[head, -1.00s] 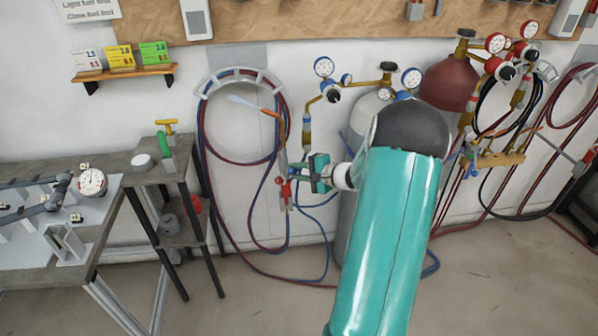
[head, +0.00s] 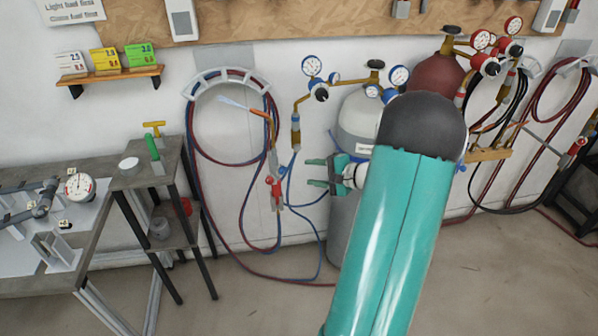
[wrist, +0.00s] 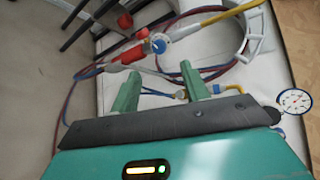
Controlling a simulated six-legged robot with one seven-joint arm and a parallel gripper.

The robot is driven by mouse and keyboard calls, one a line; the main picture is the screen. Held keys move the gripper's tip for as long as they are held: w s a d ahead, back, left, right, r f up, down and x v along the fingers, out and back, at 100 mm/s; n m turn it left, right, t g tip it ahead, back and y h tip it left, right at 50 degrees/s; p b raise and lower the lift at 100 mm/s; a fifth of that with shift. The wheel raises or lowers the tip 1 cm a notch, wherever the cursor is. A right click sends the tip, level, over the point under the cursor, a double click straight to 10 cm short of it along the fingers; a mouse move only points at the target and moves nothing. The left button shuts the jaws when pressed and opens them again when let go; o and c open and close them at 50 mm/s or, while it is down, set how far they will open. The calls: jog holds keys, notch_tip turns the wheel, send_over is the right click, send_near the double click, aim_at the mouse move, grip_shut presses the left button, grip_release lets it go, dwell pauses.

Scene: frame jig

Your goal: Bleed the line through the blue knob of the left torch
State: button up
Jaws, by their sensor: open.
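The left torch (head: 272,160) hangs upright on the wall by the coiled red and blue hoses, with its red knob (head: 276,190) low on its body. In the wrist view the torch (wrist: 130,55) lies beyond my fingers, with the blue knob (wrist: 158,43) facing me, white-faced at its centre.
A white-topped gas cylinder (head: 362,118) with gauges stands close behind my arm. Hoses (head: 246,215) loop down beside the torch to the floor. A small stand (head: 150,175) and a workbench (head: 100,235) are on the left. My arm hides part of the cylinders.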

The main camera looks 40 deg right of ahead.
jog(key=v, duration=0.4)
jog(key=shift+s+r, duration=0.1)
dwell(0.4)
jog(key=w+a+r+n+g+y, duration=0.1)
jog(key=a+r+n+g, duration=0.35)
jog(key=a, duration=0.85)
jog(key=w+a+r+n+g+y, duration=0.1)
jog(key=a+r+n+g, duration=0.3)
jog(key=a, duration=0.9)
jog(key=s+a+r+n+h, duration=0.2)
jog(key=s+a+n+h, duration=0.1)
jog(key=s+a+n, duration=0.2)
jog(key=s+a+r+n+h, duration=0.2)
jog(key=s+a+n, duration=0.2)
jog(key=s+a, duration=0.3)
jog(key=shift+a+r+n+h, duration=0.3)
jog(key=shift+a+n+h, duration=0.1)
jog(key=shift+a, duration=0.75)
jog(key=shift+d, duration=0.1)
